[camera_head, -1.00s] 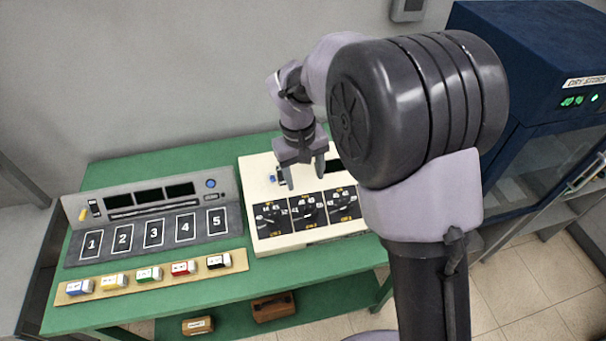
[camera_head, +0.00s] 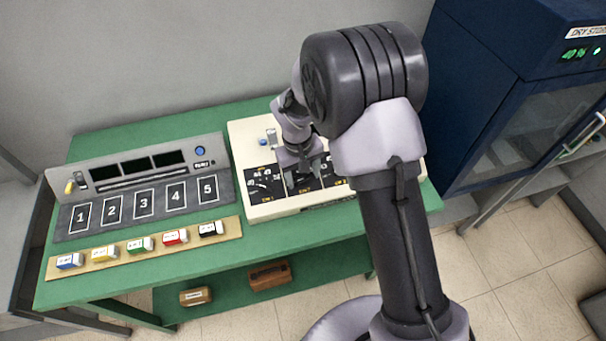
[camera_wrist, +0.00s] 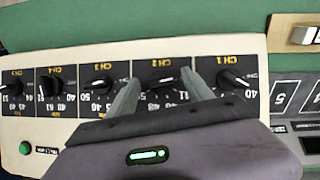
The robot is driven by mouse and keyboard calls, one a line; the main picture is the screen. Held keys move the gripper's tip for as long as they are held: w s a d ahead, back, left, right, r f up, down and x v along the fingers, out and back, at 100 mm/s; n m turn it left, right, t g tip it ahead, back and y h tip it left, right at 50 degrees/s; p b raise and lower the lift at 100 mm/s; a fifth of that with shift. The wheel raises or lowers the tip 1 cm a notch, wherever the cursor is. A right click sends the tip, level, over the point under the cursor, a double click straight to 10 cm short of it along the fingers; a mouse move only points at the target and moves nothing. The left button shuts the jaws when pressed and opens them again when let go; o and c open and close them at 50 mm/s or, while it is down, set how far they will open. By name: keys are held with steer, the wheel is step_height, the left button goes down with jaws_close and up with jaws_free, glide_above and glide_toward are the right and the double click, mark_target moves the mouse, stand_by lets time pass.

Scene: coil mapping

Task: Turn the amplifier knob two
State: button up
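The amplifier is a cream box (camera_head: 238,133) on the green table, with black channel panels. In the wrist view its panel shows upside down relative to the head view. The CH 2 knob (camera_wrist: 162,78) is black with a light pointer mark. My gripper (camera_wrist: 161,77) is open, with one finger on each side of the CH 2 knob and a gap visible on both sides. The CH 1 knob (camera_wrist: 232,78) is to the right and the CH 3 knob (camera_wrist: 103,82) to the left. In the head view my gripper (camera_head: 304,172) hides much of the CH 2 panel.
A grey unit (camera_head: 70,213) with numbered slots 1 to 5 stands left of the amplifier. A tan strip (camera_head: 57,271) with several coloured blocks lies before it. The green table (camera_head: 290,236) is bare in front of the amplifier. A blue dry cabinet (camera_head: 470,90) stands right.

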jaws_close()
steer(key=shift+m, duration=0.3)
steer(key=m+y+b, duration=0.2)
steer(key=m, duration=0.1)
steer(key=shift+d+f+m+g, duration=0.15)
steer(key=shift+d+m+g, duration=0.05)
steer(key=shift+m+g, duration=0.1)
steer(key=shift+m+y+b, duration=0.9)
steer(key=shift+m+b, duration=0.2)
steer(key=shift+m, duration=0.1)
steer(key=shift+d, duration=0.1)
steer(key=shift+o, duration=0.4)
jaws_free()
